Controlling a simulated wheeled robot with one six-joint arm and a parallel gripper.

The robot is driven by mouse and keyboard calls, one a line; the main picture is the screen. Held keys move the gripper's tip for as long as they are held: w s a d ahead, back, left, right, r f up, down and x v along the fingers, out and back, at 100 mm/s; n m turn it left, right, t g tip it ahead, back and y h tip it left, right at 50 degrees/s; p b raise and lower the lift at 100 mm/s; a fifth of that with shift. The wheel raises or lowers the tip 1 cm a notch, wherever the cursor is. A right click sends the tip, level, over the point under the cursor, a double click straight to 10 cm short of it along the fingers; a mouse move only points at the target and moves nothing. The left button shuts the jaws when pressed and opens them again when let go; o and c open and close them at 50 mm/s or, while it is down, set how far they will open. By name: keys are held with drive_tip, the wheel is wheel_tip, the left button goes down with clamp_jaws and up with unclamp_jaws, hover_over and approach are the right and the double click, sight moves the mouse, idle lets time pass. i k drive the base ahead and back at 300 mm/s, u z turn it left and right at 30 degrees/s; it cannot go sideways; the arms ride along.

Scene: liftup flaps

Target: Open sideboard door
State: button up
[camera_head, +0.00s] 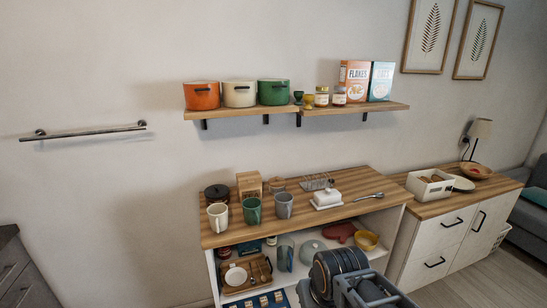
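A sideboard with a wooden top (330,205) and white body stands at the lower middle. Its front shows open, with dishes inside and no door visible across it. I cannot tell which of the two units the task names. My grey and black arm rises at the bottom centre, in front of the open sideboard's right part. My gripper's fingers do not show.
Mugs (252,210), a butter dish (327,198) and a toast rack stand on the sideboard top. A wall shelf (230,112) above holds pots and boxes. A white basket (430,185) and lamp (480,130) stand on the right cabinet. Floor (480,280) shows clear at lower right.

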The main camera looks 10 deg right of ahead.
sight(491, 215)
drive_tip(key=i, duration=0.25)
drive_tip(key=z, duration=2.3)
drive_tip(key=i, duration=2.45)
drive_tip(key=u, duration=1.5)
